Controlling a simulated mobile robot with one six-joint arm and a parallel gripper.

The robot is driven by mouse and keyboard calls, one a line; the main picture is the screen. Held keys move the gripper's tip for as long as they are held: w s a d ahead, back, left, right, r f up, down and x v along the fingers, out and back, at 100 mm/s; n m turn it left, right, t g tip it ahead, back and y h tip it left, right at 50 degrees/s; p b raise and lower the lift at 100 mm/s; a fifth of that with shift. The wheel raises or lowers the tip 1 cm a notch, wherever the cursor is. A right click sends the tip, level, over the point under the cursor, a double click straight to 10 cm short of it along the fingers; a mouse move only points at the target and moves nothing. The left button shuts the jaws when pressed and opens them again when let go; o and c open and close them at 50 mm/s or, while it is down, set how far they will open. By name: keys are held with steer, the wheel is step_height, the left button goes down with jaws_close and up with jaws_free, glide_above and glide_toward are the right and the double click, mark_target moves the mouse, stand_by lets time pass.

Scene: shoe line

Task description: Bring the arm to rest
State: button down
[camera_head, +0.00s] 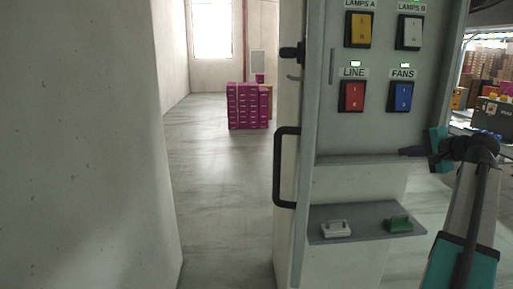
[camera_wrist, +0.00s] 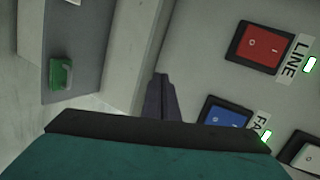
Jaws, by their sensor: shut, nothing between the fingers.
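My gripper (camera_head: 404,151) is in front of the right part of a grey switch panel (camera_head: 345,135), just below the blue FANS switch (camera_head: 400,97). In the wrist view its dark fingers (camera_wrist: 160,80) are together and empty. The blue switch (camera_wrist: 224,117) lies beside the fingers there, partly hidden by my gripper body. The red LINE switch (camera_head: 352,97) is left of FANS, and it also shows in the wrist view (camera_wrist: 260,54). My arm rises from the lower right of the head view. I cannot tell whether the fingers touch the panel.
A yellow LAMPS A switch (camera_head: 358,30) and a pale LAMPS B switch (camera_head: 409,33) sit above. Below, a grey shelf (camera_head: 366,226) holds a white block (camera_head: 336,230) and a green one (camera_head: 399,224). A black door handle (camera_head: 280,167) sticks out at left. Magenta boxes (camera_head: 243,106) stand far back.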

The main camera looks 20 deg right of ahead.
steer(key=w+a+f+n+g+y, duration=0.1)
steer(key=w+a+f+n+g, duration=0.15)
steer(key=w+a+f, duration=0.65)
steer(key=w+a+f+n+g+y, duration=0.25)
steer(key=a+f, duration=0.85)
steer(key=f, duration=0.6)
steer(key=s+a+f+n+g, duration=0.2)
steer(key=s+a+f+n, duration=0.1)
steer(key=a+f, duration=0.7)
steer(key=s+a+f+n+g+h, duration=0.1)
steer(key=s+a+f+n+g, duration=0.15)
steer(key=a+f, duration=0.7)
steer(key=s+a+f+n+g, duration=0.2)
steer(key=s+a+f+n, duration=0.15)
steer(key=a+f, duration=0.65)
steer(key=s+a+f+n+g+h, duration=0.2)
steer(key=s+a+f+n, duration=0.25)
steer(key=s+a, duration=0.2)
steer(key=s+f+g+b, duration=0.2)
steer(key=s+f+g, duration=0.3)
steer(key=s+f, duration=1.6)
steer(key=s, duration=0.4)
steer(key=shift+s+a+f+g, duration=0.25)
steer(key=shift+a+g, duration=0.05)
steer(key=shift+g, duration=0.05)
steer(key=shift+m+y, duration=0.25)
